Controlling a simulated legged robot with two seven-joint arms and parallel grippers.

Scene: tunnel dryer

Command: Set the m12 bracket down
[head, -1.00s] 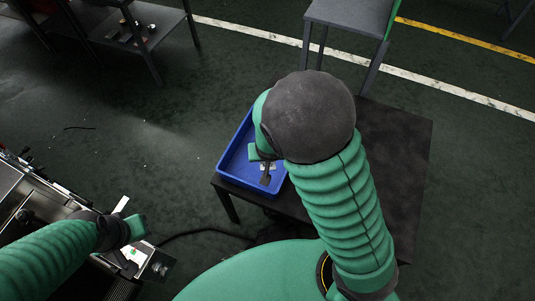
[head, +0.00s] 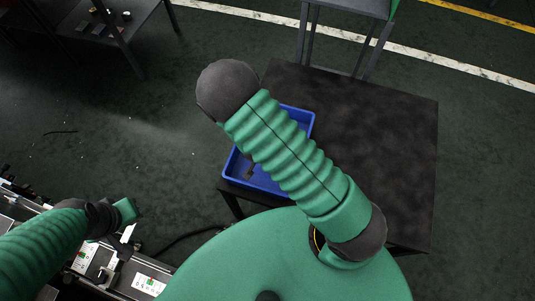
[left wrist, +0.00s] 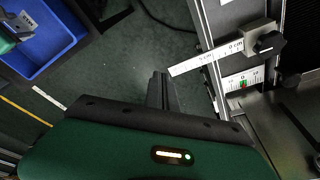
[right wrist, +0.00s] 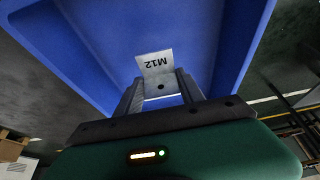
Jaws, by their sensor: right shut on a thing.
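The m12 bracket (right wrist: 155,64) is a small pale plate marked M12, with a hole near its lower end. My right gripper (right wrist: 158,88) is shut on it, with a finger on each side. The blue tray (right wrist: 95,45) lies behind the bracket in the right wrist view; I cannot tell whether the bracket touches its floor. In the head view my right arm covers much of the blue tray (head: 298,113) and hides the bracket. The bracket also shows at the upper left of the left wrist view (left wrist: 22,27).
The tray stands on the left part of a dark table (head: 385,130), whose right part is clear. A machine with a white scale (left wrist: 207,57) and a clamp knob (left wrist: 268,43) is close to my left gripper. A grey stand (head: 350,8) is behind the table.

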